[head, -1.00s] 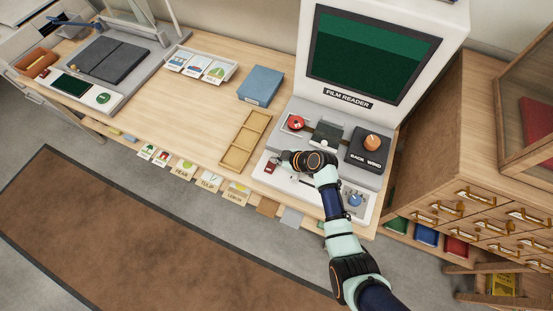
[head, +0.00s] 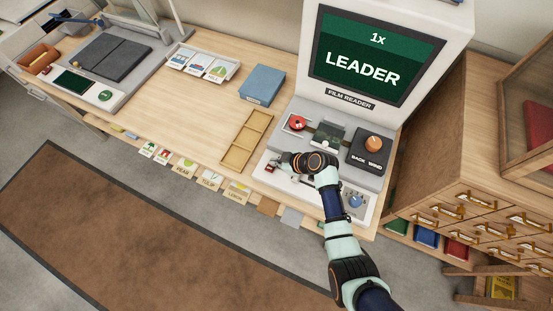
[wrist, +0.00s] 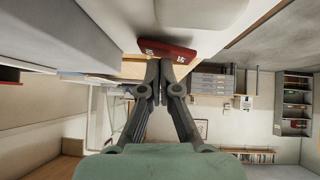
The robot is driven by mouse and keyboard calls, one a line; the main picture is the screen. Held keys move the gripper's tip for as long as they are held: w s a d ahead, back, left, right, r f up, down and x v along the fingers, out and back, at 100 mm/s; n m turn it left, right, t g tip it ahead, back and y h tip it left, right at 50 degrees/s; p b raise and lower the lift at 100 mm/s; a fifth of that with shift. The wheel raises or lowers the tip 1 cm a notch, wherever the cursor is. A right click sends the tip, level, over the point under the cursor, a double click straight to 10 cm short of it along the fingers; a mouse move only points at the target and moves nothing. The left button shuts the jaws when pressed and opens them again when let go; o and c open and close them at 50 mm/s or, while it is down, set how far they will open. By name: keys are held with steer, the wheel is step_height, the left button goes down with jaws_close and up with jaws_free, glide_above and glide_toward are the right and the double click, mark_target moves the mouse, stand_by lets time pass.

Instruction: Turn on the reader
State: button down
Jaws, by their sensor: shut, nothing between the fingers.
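The film reader (head: 330,93) stands at the back right of the desk, and its screen (head: 364,65) is lit, reading "1x" and "LEADER". A small red switch (head: 270,168) sits at the front left of the reader's base. It also shows in the wrist view (wrist: 170,49), with white marks on it. My gripper (head: 279,166) is shut and empty, right beside the switch. In the wrist view my closed fingertips (wrist: 160,64) are at the switch's near edge; I cannot tell whether they touch it.
The reader's base carries a red reel (head: 296,123), an orange knob (head: 373,143) and a blue knob (head: 355,201). A wooden tray (head: 236,156) and a blue box (head: 262,84) are to the left. A drawer cabinet (head: 470,190) stands at right.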

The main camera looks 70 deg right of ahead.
steer(key=r+p, duration=0.2)
steer(key=r, duration=0.1)
steer(key=r+p, duration=0.2)
steer(key=shift+d+r, duration=0.1)
steer(key=shift+d, duration=0.25)
steer(key=d+v, duration=0.1)
steer(key=v, duration=0.8)
steer(key=shift+s+d+f, duration=0.3)
steer(key=shift+s+d, duration=0.05)
steer(key=shift+s, duration=0.05)
